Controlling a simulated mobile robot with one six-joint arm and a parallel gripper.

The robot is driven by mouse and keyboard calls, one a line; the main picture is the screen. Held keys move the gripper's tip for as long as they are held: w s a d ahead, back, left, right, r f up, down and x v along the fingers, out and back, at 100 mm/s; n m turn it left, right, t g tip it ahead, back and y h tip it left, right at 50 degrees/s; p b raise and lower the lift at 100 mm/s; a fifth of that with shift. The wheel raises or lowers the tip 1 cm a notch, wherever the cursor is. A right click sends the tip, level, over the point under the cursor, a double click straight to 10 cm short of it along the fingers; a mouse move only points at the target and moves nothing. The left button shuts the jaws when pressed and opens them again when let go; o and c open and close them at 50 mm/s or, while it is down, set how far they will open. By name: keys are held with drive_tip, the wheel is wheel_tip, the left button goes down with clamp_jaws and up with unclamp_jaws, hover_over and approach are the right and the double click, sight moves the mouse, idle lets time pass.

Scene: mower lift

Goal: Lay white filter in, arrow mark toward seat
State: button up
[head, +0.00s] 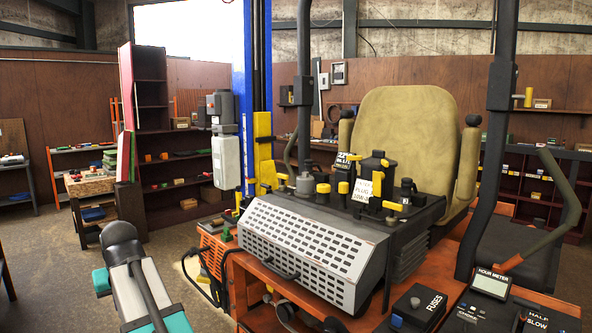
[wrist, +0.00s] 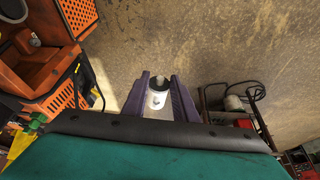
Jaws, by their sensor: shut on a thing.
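My gripper (wrist: 160,84) is shut on the white filter (wrist: 156,101), a small white cylinder with a dark round end. A small dark mark shows on its side, too small to read as an arrow. The filter is between the two purple fingers, over the bare floor. The orange mower body (wrist: 45,75), with an open recess, is to the left of the filter and apart from it. In the head view the mower's tan seat (head: 404,128) stands behind the engine deck. My gripper and the filter do not show in the head view.
A grey slotted cover (head: 305,243) fronts the engine deck, with yellow-capped parts above. A blue lift post (head: 241,90) stands behind it. In the wrist view a dark-framed cart (wrist: 235,115) with red items is at right. The floor (wrist: 200,45) between is clear.

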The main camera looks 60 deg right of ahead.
drive_tip(key=s+d+r+m+g+h+p, duration=0.1)
drive_tip(key=s+d+r+m+p, duration=0.15)
drive_tip(key=s+d+r, duration=0.5)
drive_tip(key=s+d+r+m+g+h+p, duration=0.1)
drive_tip(key=s+d+r+m, duration=0.25)
drive_tip(key=d, duration=0.75)
drive_tip(key=s+d+r+m+g+h+p, duration=0.15)
drive_tip(key=s+d+r+m, duration=0.25)
drive_tip(key=d+r, duration=0.45)
drive_tip(key=s+d+r+m+g+p, duration=0.1)
drive_tip(key=s+d+r, duration=0.4)
drive_tip(key=s+d, duration=0.5)
drive_tip(key=s+d+r+m+g+p, duration=0.1)
drive_tip(key=s+d+r+m+p, duration=0.3)
drive_tip(key=s+d, duration=0.5)
drive_tip(key=s+r+m, duration=0.1)
drive_tip(key=s+m, duration=0.1)
drive_tip(key=s, duration=0.6)
drive_tip(key=shift+s+d+r+y, duration=0.3)
drive_tip(key=shift+s+d+y, duration=0.05)
drive_tip(key=shift+s+d, duration=0.05)
drive_tip(key=shift+w, duration=0.1)
drive_tip(key=shift+f, duration=0.2)
drive_tip(key=shift+f, duration=2.5)
drive_tip(key=shift+a+f, duration=0.1)
drive_tip(key=shift+f, duration=0.3)
